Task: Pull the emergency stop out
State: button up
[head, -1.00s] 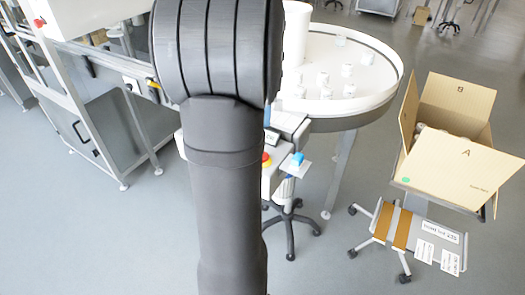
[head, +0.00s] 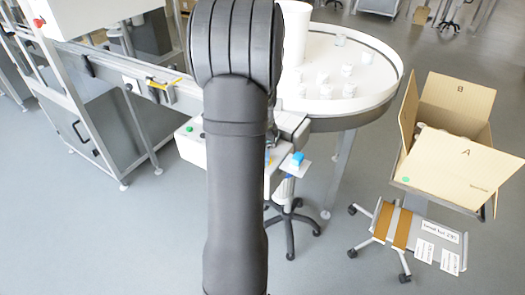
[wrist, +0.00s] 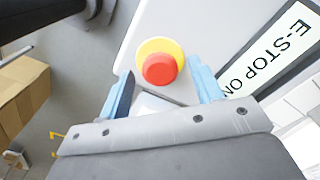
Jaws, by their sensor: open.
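The emergency stop (wrist: 160,68) is a red round button on a yellow base, mounted on a light panel in the wrist view. My gripper (wrist: 161,72) is open, with one blue finger on each side of the button. The fingers look spread apart from it; I cannot tell whether their tips are level with the button head. A white label (wrist: 268,52) reading "E-STOP ON" lies to the right of the button. In the head view my arm hides the button and the gripper.
A round white table (head: 385,88) with several small white jars stands behind. An open cardboard box (head: 450,170) on a wheeled stand is at the right. A pale control box (head: 190,146) with a green button shows left of my arm. A conveyor frame (head: 115,65) is further left.

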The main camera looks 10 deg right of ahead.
grip_shut()
jog(key=shift+r, duration=1.05)
grip_release()
notch_tip(320, 180, up, 17)
jog(key=shift+r, duration=0.2)
notch_tip(320, 180, down, 18)
jog(key=shift+r, duration=0.1)
dwell(0.5)
